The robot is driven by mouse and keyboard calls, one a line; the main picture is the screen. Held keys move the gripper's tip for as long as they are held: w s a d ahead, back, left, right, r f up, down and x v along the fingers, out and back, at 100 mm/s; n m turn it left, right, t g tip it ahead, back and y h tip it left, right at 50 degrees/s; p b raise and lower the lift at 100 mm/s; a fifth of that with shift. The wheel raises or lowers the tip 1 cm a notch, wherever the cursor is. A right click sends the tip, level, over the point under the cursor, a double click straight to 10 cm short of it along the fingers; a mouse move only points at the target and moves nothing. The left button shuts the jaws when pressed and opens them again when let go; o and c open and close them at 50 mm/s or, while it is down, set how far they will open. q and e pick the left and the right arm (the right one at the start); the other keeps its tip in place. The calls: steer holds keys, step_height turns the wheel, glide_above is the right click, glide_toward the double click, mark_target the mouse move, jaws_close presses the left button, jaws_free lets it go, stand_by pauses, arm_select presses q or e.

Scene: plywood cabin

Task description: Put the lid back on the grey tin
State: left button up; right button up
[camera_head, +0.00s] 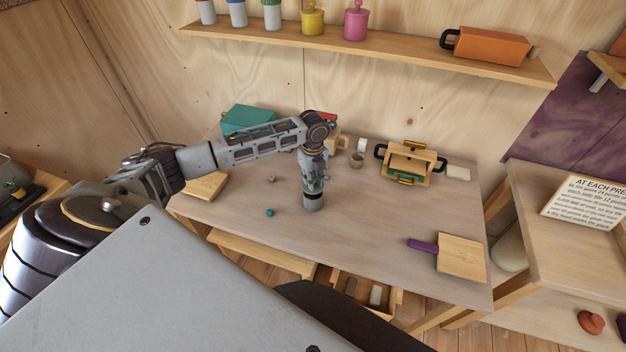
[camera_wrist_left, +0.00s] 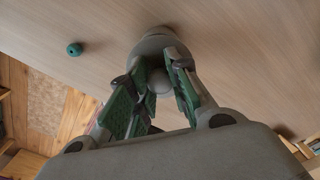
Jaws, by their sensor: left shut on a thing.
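The grey tin (camera_head: 313,203) stands upright on the table, right below my left gripper (camera_head: 314,184). In the left wrist view, my left gripper (camera_wrist_left: 158,84) is shut on the round knob of the grey lid (camera_wrist_left: 156,41). The lid is over the tin, and the two look like one grey cylinder in the head view. I cannot tell whether the lid is seated or slightly above the rim. The tin's far side and inside are hidden. My right gripper is not in view.
A teal ring (camera_head: 269,212) and a small pink piece (camera_head: 272,180) lie left of the tin. A cup (camera_head: 357,159) and a black-handled wooden box (camera_head: 410,161) stand behind. A purple-handled board (camera_head: 461,257) lies right. An open drawer (camera_head: 367,296) is below. The table between tin and board is clear.

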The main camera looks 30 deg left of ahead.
arm_select(q)
steer(key=shift+f, duration=1.15)
steer(key=shift+p, duration=0.75)
stand_by(1.4)
steer(key=shift+f+p, duration=0.15)
steer(key=shift+p, duration=0.75)
stand_by(1.9)
stand_by(0.3)
steer(key=o, duration=0.9)
steer(key=o, duration=0.5)
